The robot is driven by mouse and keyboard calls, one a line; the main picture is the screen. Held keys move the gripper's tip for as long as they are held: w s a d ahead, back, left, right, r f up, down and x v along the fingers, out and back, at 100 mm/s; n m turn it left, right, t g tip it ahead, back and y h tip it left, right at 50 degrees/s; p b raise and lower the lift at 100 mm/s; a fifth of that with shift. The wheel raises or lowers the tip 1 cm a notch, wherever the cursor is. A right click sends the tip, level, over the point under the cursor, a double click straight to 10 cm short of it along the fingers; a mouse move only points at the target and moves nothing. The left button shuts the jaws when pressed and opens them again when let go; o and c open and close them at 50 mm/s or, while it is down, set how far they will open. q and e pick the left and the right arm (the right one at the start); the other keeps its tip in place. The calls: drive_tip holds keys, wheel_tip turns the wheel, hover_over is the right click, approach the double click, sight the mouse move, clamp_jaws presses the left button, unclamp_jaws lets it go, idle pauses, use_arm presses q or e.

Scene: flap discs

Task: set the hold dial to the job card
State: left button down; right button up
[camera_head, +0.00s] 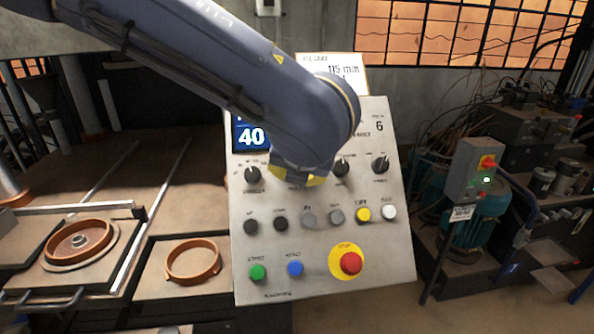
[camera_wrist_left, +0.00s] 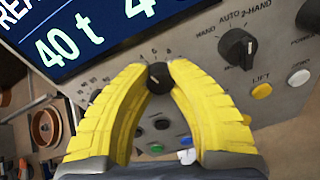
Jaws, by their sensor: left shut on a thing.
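The control panel (camera_head: 318,240) stands tilted in the head view. My left gripper (camera_wrist_left: 157,70) has yellow fingers, shut on a small black dial knob (camera_wrist_left: 158,78) below the screen in the left wrist view. A ring of small numbers surrounds this knob, too small to read surely; its pointer setting is unclear. In the head view my left arm covers the knob, and only yellow bits of the left gripper (camera_head: 296,179) show. The job card (camera_head: 345,72) is behind the panel top. It reads "115 mm"; its lower part is hidden by my arm. My right gripper is out of view.
A screen (camera_head: 251,136) shows 40, and "40 t" in the wrist view. Other black knobs (camera_head: 253,175) flank the held one. Below are several push buttons and a red stop button (camera_head: 351,263). Orange rings (camera_head: 193,260) lie at left; machinery (camera_head: 485,200) stands at right.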

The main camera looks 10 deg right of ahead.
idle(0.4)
use_arm(q)
drive_tip(key=shift+s+f+n, duration=0.1)
drive_tip(key=shift+f+n, duration=0.05)
drive_tip(key=shift+n, duration=2.75)
drive_tip(key=c, duration=1.1)
unclamp_jaws()
drive_tip(key=shift+o, duration=0.2)
drive_tip(key=shift+s+r, duration=0.1)
drive_tip(key=shift+r, duration=0.15)
drive_tip(key=v, duration=1.1)
drive_tip(key=shift+s+a, duration=0.2)
drive_tip(key=shift+s, duration=0.15)
drive_tip(key=shift+o, duration=0.2)
